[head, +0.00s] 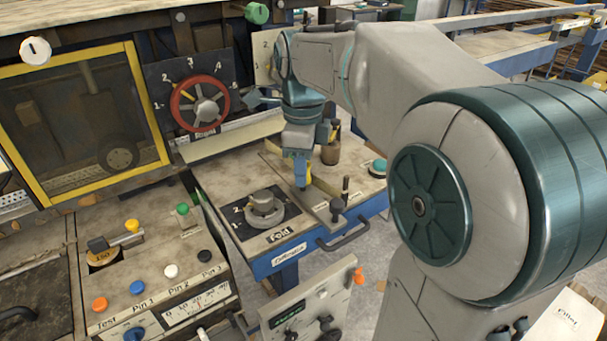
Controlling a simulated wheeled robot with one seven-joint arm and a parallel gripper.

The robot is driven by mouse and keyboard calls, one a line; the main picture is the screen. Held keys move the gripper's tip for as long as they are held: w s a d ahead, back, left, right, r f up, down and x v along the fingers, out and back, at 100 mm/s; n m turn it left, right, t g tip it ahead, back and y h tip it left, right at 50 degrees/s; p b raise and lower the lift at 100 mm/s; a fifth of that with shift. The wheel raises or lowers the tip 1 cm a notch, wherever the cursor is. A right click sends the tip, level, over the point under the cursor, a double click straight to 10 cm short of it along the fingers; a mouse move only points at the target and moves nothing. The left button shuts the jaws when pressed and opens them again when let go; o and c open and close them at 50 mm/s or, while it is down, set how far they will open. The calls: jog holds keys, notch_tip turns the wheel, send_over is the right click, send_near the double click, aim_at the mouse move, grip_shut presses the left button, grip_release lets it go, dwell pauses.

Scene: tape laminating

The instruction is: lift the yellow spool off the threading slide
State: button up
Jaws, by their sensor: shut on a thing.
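My gripper (298,158) points down over the bench at the middle of the view.
A brown cylindrical piece (331,153) stands close right of my gripper. The Fold dial (264,207) is at the front left and a teal button (378,167) at the right. A red handwheel (201,104) is on the panel behind. My arm hides the right side.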

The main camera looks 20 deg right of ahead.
jog(key=shift+r, duration=0.85)
jog(key=s+d+r+b, duration=0.1)
jog(key=s+d+r, duration=0.5)
jog(key=d, duration=0.4)
jog(key=shift+s+r, duration=0.15)
jog(key=shift+r, duration=0.4)
